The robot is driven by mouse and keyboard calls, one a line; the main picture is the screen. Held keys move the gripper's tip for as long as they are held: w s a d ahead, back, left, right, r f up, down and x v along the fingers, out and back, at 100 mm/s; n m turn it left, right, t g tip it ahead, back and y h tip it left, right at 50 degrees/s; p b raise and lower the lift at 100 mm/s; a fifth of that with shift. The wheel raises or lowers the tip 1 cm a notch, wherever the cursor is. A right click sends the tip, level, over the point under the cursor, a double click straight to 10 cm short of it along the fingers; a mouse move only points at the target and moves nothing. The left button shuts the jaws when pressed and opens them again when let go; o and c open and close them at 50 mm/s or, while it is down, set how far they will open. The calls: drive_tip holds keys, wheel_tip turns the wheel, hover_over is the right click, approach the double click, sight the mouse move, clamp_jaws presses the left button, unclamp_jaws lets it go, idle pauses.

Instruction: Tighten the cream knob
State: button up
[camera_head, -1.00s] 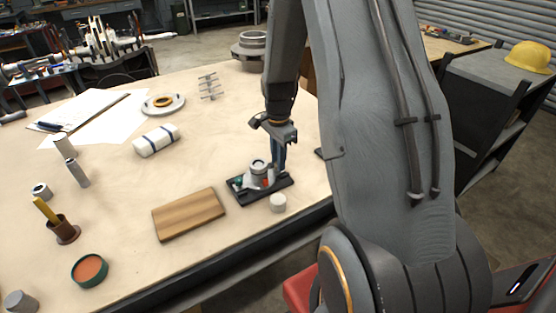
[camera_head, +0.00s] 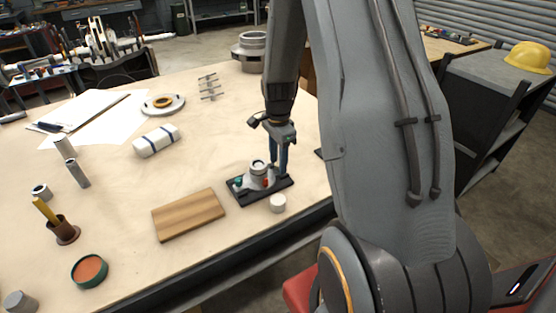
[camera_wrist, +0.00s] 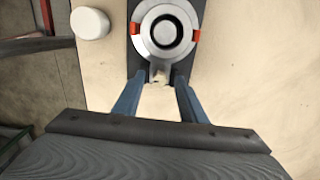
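A round grey casing (camera_head: 256,176) with a dark opening stands on a dark base plate (camera_head: 283,187). In the wrist view the casing (camera_wrist: 165,14) shows from above, with red parts on its left and right sides. A small cream piece, apparently the cream knob (camera_wrist: 159,76), sits at its near edge. My gripper (camera_wrist: 160,78) points down with its blue fingers on either side of this piece; a gap seems to show on each side, so it looks open. In the head view my gripper (camera_head: 281,172) is at the casing's back right, where its fingers hide the knob.
A loose white cylinder (camera_head: 278,203) stands close in front of the plate; it also shows in the wrist view (camera_wrist: 90,23). A wooden board (camera_head: 188,214) lies to the left. The table edge is near on the right. A striped white block (camera_head: 156,140) lies farther back.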

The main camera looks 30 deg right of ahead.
drive_tip(key=shift+r, duration=0.1)
drive_tip(key=shift+r+b, duration=0.9)
drive_tip(key=shift+r, duration=2.9)
drive_tip(key=s+a+r+n+t, duration=0.1)
drive_tip(key=s+a+r+n, duration=0.2)
drive_tip(key=s+a+n, duration=1.2)
drive_tip(key=n, duration=0.3)
drive_tip(key=shift+s, duration=0.25)
drive_tip(key=shift+d, duration=0.15)
